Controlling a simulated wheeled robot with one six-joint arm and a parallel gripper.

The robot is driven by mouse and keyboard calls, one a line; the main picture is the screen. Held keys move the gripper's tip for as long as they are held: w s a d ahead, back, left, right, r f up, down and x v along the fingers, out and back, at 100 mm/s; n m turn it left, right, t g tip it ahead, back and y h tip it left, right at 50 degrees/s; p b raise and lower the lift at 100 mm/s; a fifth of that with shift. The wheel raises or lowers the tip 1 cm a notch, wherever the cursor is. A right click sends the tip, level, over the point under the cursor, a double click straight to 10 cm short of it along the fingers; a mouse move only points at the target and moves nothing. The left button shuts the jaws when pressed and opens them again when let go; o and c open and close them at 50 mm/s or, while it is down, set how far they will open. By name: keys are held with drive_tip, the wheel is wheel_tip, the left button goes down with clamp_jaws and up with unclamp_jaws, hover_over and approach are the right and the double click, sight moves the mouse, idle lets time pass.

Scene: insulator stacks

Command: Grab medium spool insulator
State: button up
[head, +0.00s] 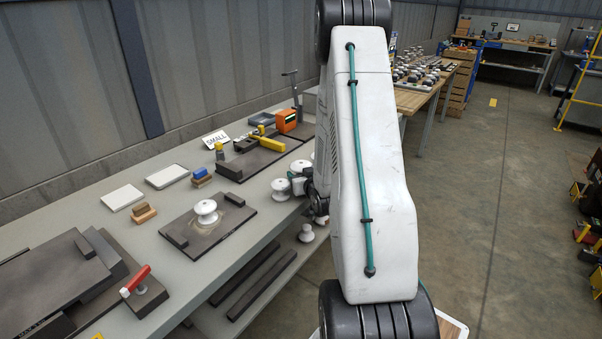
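White spool insulators stand on the grey workbench (262,222) and around my arm. One spool insulator (206,211) stands upright on a dark plate (178,229) near the bench's middle. Another white spool insulator (280,189) is at the bench's front edge, close to my gripper (299,186). A further white piece (300,167) sits just behind it. One more white insulator (306,233) shows lower down, below the bench edge. I cannot tell which is the medium one. My arm hides most of my gripper, so its fingers and any grip are unclear.
A "SMALL" sign (215,139), an orange box (287,121) and a yellow-handled tool (268,143) stand at the back. A red-handled clamp (136,280) is at front left. A farther table (412,98) holds many insulators.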

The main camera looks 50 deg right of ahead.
clamp_jaws()
idle(0.4)
